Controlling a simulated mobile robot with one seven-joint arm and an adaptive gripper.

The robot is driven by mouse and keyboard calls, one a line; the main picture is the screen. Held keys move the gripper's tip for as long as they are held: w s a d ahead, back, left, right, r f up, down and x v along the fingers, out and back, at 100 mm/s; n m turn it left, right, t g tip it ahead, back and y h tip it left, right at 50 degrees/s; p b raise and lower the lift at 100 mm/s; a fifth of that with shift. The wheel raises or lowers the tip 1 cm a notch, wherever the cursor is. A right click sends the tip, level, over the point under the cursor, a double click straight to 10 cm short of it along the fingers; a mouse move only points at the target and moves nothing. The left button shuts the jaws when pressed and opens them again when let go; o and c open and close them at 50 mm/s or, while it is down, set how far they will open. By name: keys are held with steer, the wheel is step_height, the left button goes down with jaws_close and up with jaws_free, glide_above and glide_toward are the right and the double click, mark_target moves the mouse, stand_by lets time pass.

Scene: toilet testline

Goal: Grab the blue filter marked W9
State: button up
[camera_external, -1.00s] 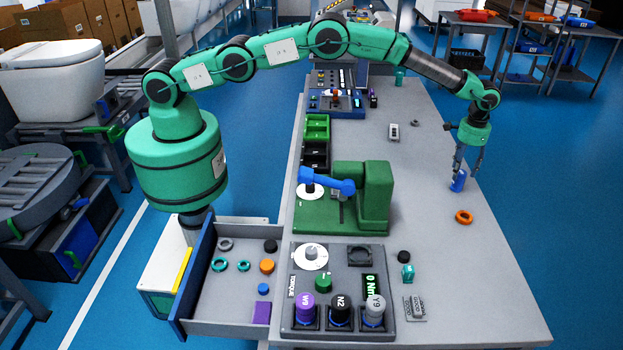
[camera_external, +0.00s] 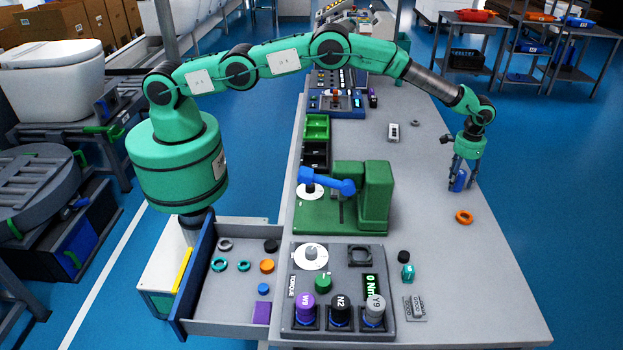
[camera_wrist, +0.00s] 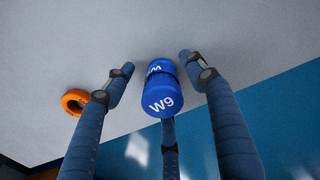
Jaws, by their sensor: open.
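The blue filter marked W9 (camera_wrist: 162,97) stands on the grey bench near its right edge. In the wrist view its W9 label faces me, and it lies between my gripper's spread fingers. My gripper (camera_wrist: 156,72) is open, with two fingers on the left and right of the filter and a third below it. I see a gap between the filter and the side fingers. In the external view my gripper (camera_external: 463,183) points down around the blue filter (camera_external: 458,181), and its fingers partly hide the filter.
An orange ring (camera_external: 464,217) lies on the bench (camera_external: 440,265) close to my gripper; it also shows in the wrist view (camera_wrist: 75,101). A green press (camera_external: 374,200) and a torque panel (camera_external: 385,255) stand farther left. The bench's right edge is close.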

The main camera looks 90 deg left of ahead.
mark_target(461, 172)
stand_by(0.4)
steer(key=c, duration=1.3)
steer(key=shift+r, duration=0.1)
steer(key=shift+r+p, duration=0.3)
steer(key=shift+r, duration=1.5)
steer(key=shift+s, duration=0.85)
steer(key=s, duration=0.9)
steer(key=s+a+r+p, duration=0.1)
steer(key=s, duration=0.4)
steer(key=shift+s+r, duration=0.1)
steer(key=shift+s, duration=0.05)
